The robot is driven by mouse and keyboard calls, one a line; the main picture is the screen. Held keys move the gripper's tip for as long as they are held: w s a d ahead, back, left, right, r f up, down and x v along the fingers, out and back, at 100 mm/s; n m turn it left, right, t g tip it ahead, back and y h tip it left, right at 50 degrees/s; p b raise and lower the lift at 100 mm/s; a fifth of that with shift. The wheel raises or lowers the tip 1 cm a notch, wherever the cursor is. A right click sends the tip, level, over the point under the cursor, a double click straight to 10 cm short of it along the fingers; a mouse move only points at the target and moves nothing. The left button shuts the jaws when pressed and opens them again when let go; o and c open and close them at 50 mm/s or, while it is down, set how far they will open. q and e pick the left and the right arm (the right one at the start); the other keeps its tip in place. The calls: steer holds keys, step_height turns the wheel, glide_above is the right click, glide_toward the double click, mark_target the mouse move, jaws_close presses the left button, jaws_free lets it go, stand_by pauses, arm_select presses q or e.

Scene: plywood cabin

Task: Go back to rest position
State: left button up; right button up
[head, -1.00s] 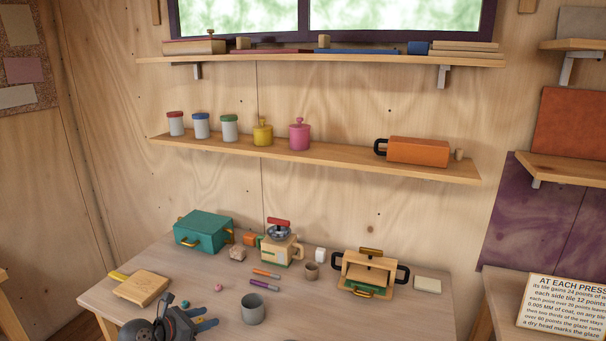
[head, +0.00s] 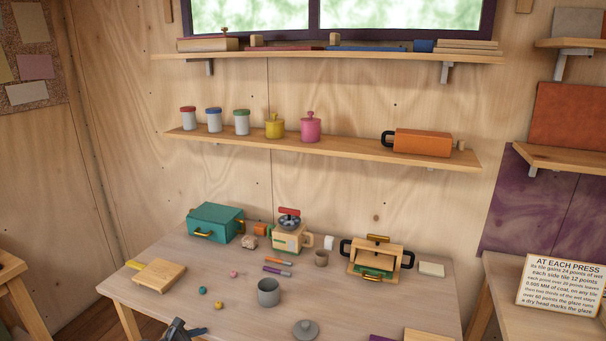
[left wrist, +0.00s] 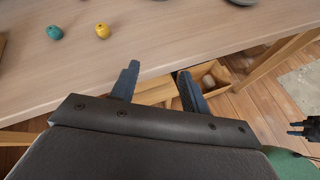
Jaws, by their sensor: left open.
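My left gripper (head: 184,331) shows only in part at the bottom edge of the head view, at the table's front edge. In the left wrist view (left wrist: 159,86) its two dark fingers are apart with nothing between them. They are at the front edge of the table (left wrist: 180,35), over an open wooden drawer or box (left wrist: 160,92) below. A small dark part that looks like my right gripper (left wrist: 301,129) shows at the right edge of the left wrist view, over the floor. It is too small to tell its jaws. It is not in the head view.
The table holds a grey cup (head: 268,293), teal (head: 203,291) and yellow (head: 218,306) beads, a grey lid (head: 305,330), a wooden board (head: 160,275), a teal box (head: 216,223) and a wooden press (head: 375,260). A side table with a sign (head: 560,285) stands right.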

arm_select(q)
steer(key=s+d+f+m+g+y, duration=0.2)
steer(key=s+f+m, duration=0.5)
steer(key=f, duration=0.7)
steer(key=s+d+f+m+g+y, duration=0.15)
steer(key=s+f+m, duration=0.35)
steer(key=s+f, duration=0.65)
steer(key=s+d+f+m+g+y, duration=0.1)
steer(key=s+d+f+m+g, duration=0.1)
steer(key=s+f+m, duration=0.5)
steer(key=s+d+f+m+g+y, duration=0.2)
steer(key=s+d+f+m, duration=0.2)
steer(key=s+f+m, duration=0.4)
steer(key=s+f, duration=0.7)
steer(key=s, duration=0.3)
steer(key=shift+s+m, duration=0.25)
steer(key=shift+m, duration=0.05)
arm_select(e)
steer(key=shift+s+a, duration=0.5)
steer(key=shift+a, duration=0.4)
arm_select(q)
steer(key=shift+d+y, duration=0.1)
steer(key=shift+y, duration=0.15)
arm_select(e)
steer(key=shift+d, duration=0.1)
